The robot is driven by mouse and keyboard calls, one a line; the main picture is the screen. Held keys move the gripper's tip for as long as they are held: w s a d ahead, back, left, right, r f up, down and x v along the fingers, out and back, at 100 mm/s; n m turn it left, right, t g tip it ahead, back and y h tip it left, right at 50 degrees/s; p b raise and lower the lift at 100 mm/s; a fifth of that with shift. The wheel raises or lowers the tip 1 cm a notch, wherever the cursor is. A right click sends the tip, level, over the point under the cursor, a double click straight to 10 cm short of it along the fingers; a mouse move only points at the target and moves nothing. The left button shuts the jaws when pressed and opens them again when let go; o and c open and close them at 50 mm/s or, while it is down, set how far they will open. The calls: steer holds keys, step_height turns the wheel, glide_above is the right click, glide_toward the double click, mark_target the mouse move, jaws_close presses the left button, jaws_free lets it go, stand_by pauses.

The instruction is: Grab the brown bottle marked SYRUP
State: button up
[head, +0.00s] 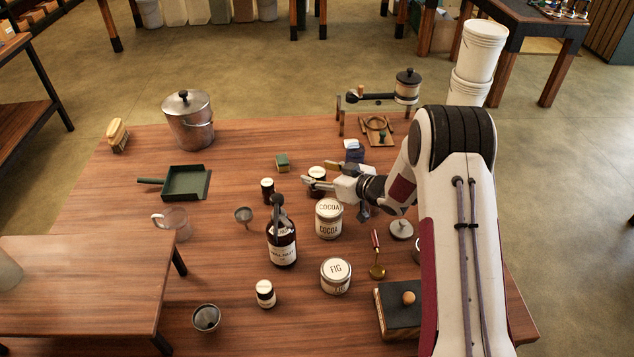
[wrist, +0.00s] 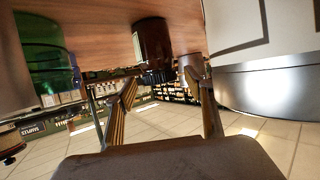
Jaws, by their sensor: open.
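A tall brown bottle (head: 282,246) with a dark top and a white label stands upright mid-table; its label is too small to read surely. I cannot tell which is marked SYRUP.
A pot (head: 188,125) and a green dustpan (head: 186,182) are farther left.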

steer(key=c, duration=1.4)
steer(key=shift+o, duration=0.2)
steer(key=shift+r, duration=0.2)
step_height(320, 180, up, 10)
steer(key=shift+f, duration=0.15)
